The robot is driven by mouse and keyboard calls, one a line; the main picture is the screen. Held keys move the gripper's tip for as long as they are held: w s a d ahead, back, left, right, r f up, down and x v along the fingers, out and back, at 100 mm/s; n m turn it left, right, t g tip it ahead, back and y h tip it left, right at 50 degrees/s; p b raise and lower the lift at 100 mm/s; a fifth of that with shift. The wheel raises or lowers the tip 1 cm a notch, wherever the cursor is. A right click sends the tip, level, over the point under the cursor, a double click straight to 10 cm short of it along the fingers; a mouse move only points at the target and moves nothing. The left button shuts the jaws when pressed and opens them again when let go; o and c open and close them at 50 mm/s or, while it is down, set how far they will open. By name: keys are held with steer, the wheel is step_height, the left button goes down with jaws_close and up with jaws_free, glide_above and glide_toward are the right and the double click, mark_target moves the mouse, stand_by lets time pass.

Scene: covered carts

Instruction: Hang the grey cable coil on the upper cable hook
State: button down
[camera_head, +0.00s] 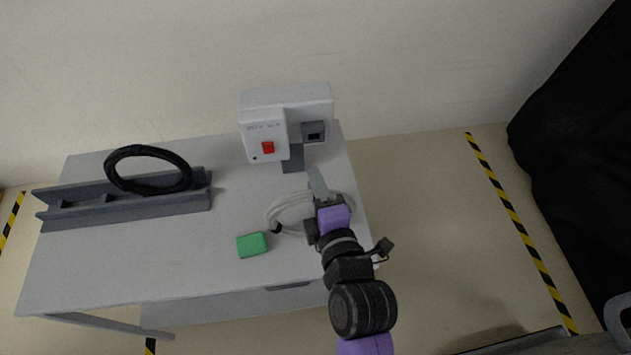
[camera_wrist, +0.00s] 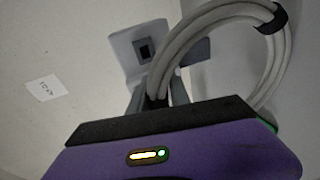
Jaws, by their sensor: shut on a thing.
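The grey cable coil (camera_wrist: 198,35) is a pale loop with a dark tie, gripped at one side between the fingers of my gripper (camera_wrist: 160,98). In the head view the coil (camera_head: 275,210) shows left of my gripper (camera_head: 318,184), over the right part of the cart top. A white box (camera_head: 267,142) with a red switch stands at the back right of the cart. A grey square plate (camera_head: 313,132) with a dark centre, seemingly the upper hook, is on its face; it also shows beyond the fingers in the wrist view (camera_wrist: 125,48). A second grey piece (camera_head: 293,161) sits lower.
A black coil (camera_head: 123,185) rests on a grey channel-shaped rack (camera_head: 150,207) at the left of the cart top (camera_head: 170,255). A green block (camera_head: 251,244) lies near the front. The wall is close behind the cart. A black covered shape (camera_head: 580,130) stands far right.

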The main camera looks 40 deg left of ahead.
steer(key=shift+f, duration=0.1)
steer(key=c, duration=1.2)
jaws_free()
steer(key=b+v, duration=0.3)
steer(key=v, duration=0.9)
steer(key=s+d+f+m+t+h, duration=0.25)
steer(key=d+m, duration=0.45)
steer(key=d, duration=0.4)
steer(key=s+d+f+m+t+h, duration=0.15)
steer(key=d+f+m+h, duration=0.25)
steer(key=d+m, duration=0.5)
steer(key=s+d+r+m+t+h, duration=0.2)
steer(key=s+d+m+h, duration=0.4)
steer(key=s+d+m, duration=0.6)
steer(key=shift+s+d+r+m, duration=0.4)
steer(key=shift+s+d+r, duration=0.1)
steer(key=shift+d+r, duration=0.3)
